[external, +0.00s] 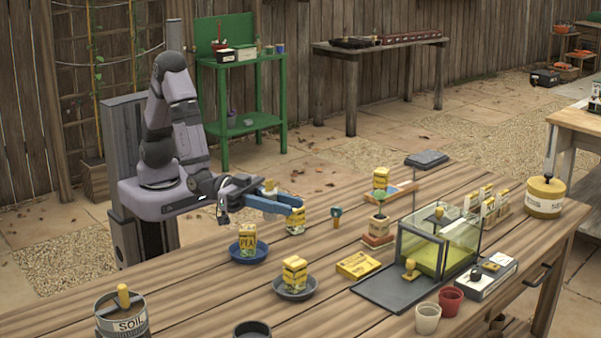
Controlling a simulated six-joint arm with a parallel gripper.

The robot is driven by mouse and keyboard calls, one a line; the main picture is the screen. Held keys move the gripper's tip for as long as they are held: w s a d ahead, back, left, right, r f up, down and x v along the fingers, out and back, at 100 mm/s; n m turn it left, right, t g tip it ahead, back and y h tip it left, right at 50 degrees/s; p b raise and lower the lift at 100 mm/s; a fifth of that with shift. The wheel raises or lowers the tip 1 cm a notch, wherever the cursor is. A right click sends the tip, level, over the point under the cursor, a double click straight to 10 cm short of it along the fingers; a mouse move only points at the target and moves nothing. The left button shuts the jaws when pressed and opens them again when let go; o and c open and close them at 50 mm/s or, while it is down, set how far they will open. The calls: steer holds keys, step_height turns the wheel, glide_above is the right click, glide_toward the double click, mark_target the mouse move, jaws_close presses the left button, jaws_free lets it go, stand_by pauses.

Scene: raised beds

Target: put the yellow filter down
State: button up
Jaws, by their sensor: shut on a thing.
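My gripper (296,208) has blue fingers, shut on a small yellow block with a pale label band, which I take as the yellow filter (295,224). The fingers cover its upper part. It is upright over the left part of the wooden table, behind the grey saucer; I cannot tell whether its base touches the tabletop.
A yellow PEAS packet (248,240) stands on a blue saucer (236,255) left of my gripper. A yellow box (358,265) and glass tank (447,238) are further right.

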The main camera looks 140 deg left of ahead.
steer(key=s+d+f, duration=0.8)
steer(key=s+d, duration=0.2)
steer(key=d, duration=0.1)
steer(key=shift+d, duration=0.15)
steer(key=shift+w, duration=0.15)
stand_by(0.8)
